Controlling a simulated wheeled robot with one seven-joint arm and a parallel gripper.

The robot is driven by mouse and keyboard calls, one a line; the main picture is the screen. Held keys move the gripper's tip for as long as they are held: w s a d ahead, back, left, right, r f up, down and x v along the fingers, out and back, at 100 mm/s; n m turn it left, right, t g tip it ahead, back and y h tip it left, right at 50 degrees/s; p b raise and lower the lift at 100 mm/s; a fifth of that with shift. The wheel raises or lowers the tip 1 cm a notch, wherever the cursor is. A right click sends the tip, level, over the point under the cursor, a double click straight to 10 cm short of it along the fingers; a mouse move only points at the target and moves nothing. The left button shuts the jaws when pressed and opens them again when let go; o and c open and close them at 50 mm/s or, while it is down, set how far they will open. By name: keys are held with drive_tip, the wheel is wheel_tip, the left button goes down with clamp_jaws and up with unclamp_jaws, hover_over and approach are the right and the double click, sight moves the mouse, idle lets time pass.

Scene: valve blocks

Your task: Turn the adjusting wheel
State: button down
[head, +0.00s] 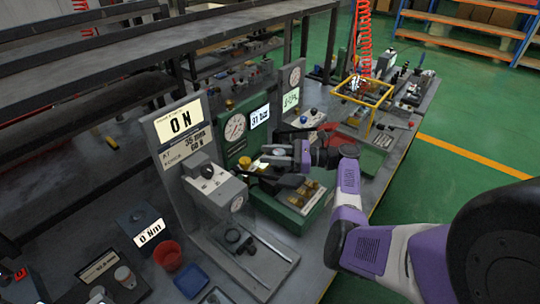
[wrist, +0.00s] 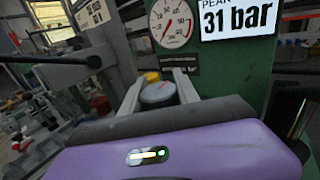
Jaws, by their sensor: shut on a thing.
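A yellow part (wrist: 152,77) sits just behind the wheel. In the head view my gripper (head: 270,158) reaches in from the right, in front of the green test stand (head: 308,215), and the wheel cannot be made out there. The stand carries a round gauge (wrist: 171,22) and a display (wrist: 238,15) reading 31 bar.
A grey press stand (head: 177,150) with a display reading 0 N stands left of my gripper. A red cup (head: 168,255) and blue tray (head: 190,280) lie at the front left. A yellow frame (head: 365,92) stands farther back. Green floor (head: 430,170) is clear at right.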

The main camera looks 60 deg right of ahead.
drive_tip(key=c, duration=0.9)
unclamp_jaws()
drive_tip(key=shift+h, duration=0.3)
